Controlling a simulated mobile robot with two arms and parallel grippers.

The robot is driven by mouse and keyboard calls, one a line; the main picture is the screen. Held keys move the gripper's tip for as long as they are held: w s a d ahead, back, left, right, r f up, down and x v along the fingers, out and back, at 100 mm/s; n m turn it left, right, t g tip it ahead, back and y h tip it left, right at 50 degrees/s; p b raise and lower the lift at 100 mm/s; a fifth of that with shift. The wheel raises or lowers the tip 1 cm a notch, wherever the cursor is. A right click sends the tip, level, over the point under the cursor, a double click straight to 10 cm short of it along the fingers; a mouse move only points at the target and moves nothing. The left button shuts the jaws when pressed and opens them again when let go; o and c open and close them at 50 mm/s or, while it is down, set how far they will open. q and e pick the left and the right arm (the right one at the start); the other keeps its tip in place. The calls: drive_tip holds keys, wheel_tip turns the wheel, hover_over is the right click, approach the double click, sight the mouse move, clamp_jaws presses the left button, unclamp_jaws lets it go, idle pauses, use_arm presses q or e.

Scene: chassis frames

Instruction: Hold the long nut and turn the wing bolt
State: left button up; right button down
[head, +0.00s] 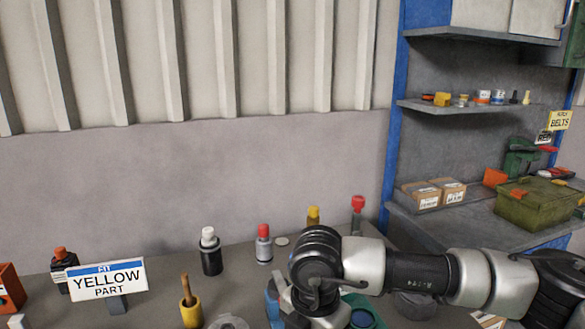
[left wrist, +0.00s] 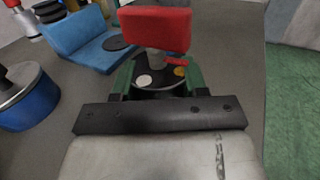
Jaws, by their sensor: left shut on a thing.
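In the left wrist view, a red block (left wrist: 155,27) sits on a short grey stem (left wrist: 161,68), with a small red tab at its side. Which of these is the long nut and which the wing bolt I cannot tell. My left gripper (left wrist: 160,78) shows as a grey body with a black bar; it is shut on the red-block piece, and the contact is mostly hidden. Under it is a dark round surface with a white disc (left wrist: 143,80) and a yellow disc. The head view shows my right arm bending down at bottom centre, its gripper out of frame.
A blue holder (left wrist: 85,35) and a blue-sided round container (left wrist: 28,100) stand at left in the wrist view. In the head view, bottles including a white-capped one (head: 210,252) line the bench's back, near a yellow-part sign (head: 105,280). Shelves (head: 470,107) stand at right.

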use_arm(q)
drive_tip(key=shift+s+f, duration=0.1)
drive_tip(key=shift+f, duration=0.2)
drive_tip(key=o, duration=1.2)
drive_tip(key=shift+r, duration=0.1)
